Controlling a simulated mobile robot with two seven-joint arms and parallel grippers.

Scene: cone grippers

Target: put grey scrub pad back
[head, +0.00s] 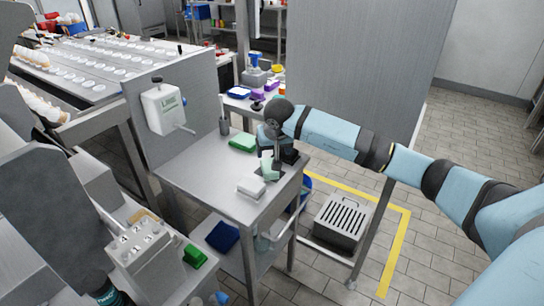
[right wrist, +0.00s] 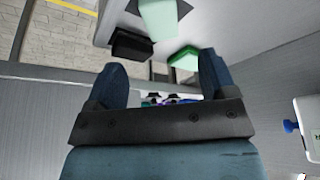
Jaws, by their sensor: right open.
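My right gripper (head: 270,150) reaches over the far right part of the steel cart top (head: 205,168). In the right wrist view its two fingers (right wrist: 160,85) stand wide apart with nothing gripped between them. A pale green block (head: 268,170) is just below it; a dark block (head: 290,156) is beside it. Beyond the fingers, the wrist view shows the pale green block (right wrist: 158,14), the dark block (right wrist: 132,44) and a green pad (right wrist: 184,57). A whitish block (head: 251,187) lies nearer the front. I cannot surely tell which is the grey scrub pad. My left gripper is out of frame.
The green pad (head: 243,142) and a grey cup (head: 224,126) are at the cart's back. A white dispenser (head: 164,108) hangs on the upright panel. A tall grey panel (head: 352,62) stands behind my right arm. A slotted grey box (head: 341,220) sits on the floor.

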